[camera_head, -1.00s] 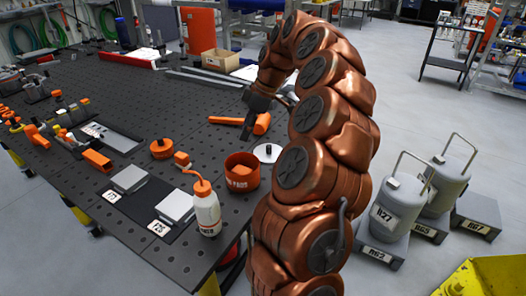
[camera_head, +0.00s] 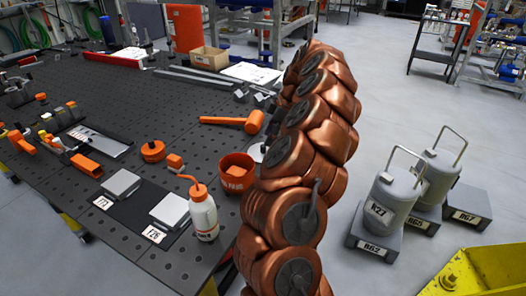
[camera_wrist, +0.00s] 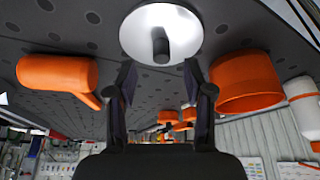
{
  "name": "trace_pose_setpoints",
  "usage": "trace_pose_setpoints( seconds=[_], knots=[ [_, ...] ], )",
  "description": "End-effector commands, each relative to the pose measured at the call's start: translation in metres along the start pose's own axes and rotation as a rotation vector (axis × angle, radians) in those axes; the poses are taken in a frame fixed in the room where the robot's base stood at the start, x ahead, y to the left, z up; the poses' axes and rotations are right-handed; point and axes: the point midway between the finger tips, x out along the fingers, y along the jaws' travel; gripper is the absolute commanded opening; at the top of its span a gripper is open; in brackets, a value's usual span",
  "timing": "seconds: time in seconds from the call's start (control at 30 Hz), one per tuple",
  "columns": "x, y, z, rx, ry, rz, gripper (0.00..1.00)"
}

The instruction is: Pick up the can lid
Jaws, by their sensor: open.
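The can lid is a white round disc (camera_wrist: 188,32) with a dark upright knob (camera_wrist: 160,42). It lies on the perforated dark table, at the top middle of the wrist view. In the head view only a sliver of the lid (camera_head: 256,152) shows beside my arm. My gripper (camera_wrist: 158,82) is open and empty, its two fingers apart below the lid's knob in the wrist view. I see no contact with the lid. In the head view the gripper is hidden behind my arm. An orange can (camera_head: 237,173) stands close to the lid.
An orange mallet (camera_head: 233,121) lies beyond the lid; it is left of my fingers in the wrist view (camera_wrist: 58,73). A white bottle with an orange spout (camera_head: 203,215) stands near the table's front edge. Scales (camera_head: 170,210) and an orange round piece (camera_head: 153,151) are to the left.

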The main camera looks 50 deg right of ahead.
Motion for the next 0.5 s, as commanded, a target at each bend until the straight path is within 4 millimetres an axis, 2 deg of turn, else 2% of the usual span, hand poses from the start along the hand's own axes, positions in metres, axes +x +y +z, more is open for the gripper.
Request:
trace_pose_setpoints(
  seconds=[0.33, 0.5],
  knots=[
    [0.039, -0.002, -0.003, -0.002, 0.001, -0.005, 0.52],
    [0.047, -0.002, -0.002, -0.003, 0.000, -0.004, 0.52]
  ],
)
